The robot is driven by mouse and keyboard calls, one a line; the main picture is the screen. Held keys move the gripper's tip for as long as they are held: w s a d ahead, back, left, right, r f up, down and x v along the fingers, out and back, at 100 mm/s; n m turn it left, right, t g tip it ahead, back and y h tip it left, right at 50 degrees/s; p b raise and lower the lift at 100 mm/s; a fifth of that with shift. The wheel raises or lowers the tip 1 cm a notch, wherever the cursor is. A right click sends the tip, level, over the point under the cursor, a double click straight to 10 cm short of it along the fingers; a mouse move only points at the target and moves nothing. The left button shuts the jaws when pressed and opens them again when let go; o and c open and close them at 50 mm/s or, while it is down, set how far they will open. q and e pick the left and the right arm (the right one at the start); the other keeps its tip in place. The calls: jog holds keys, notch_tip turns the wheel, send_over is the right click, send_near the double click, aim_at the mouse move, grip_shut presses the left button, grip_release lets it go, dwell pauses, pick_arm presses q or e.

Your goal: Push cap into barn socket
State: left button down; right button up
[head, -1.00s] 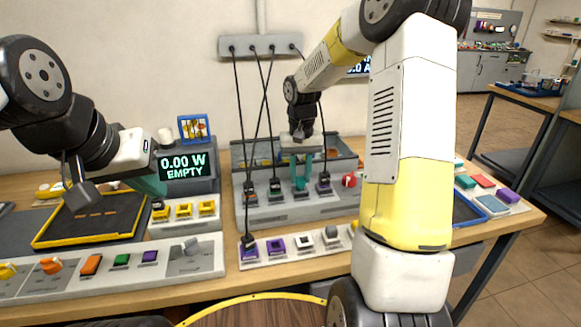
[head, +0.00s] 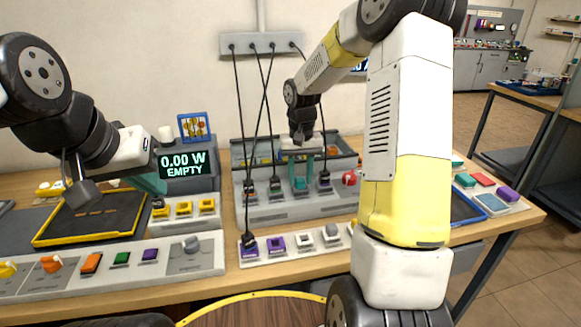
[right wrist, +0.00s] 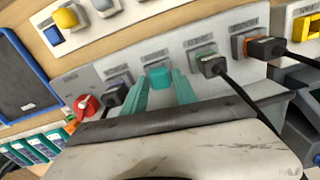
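A teal cap (head: 300,184) sits at a socket in the row on the grey socket panel (head: 290,208), between two plugged cables; it also shows in the right wrist view (right wrist: 160,76). I cannot read that socket's label or tell how deep the cap sits. My right gripper (head: 303,168) points down at the cap. In the right wrist view its two teal fingers (right wrist: 161,88) stand apart on either side of the cap, with small gaps, so it looks open. My left gripper (head: 152,184) hangs at the left, near the display; its fingers are partly hidden.
Black cables hang from a wall box (head: 262,44) to plugs on the panel. A red knob (head: 348,178) is right of the sockets. A strip with purple and white caps (head: 290,245) lies in front. A display (head: 185,164) reads "0.00 W EMPTY".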

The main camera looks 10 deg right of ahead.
aim_at(300, 179)
jog(key=shift+r, duration=0.15)
notch_tip(300, 179, up, 11)
dwell(1.3)
jog(key=s+a+r+t+y, duration=0.1)
jog(key=s+r+t, duration=0.2)
jog(key=s, duration=0.9)
jog(key=s+a+r+n+t+y, duration=0.1)
jog(key=s+r+t, duration=0.2)
jog(key=s, duration=0.9)
jog(key=shift+r, duration=0.4)
jog(key=shift+s+a, duration=0.1)
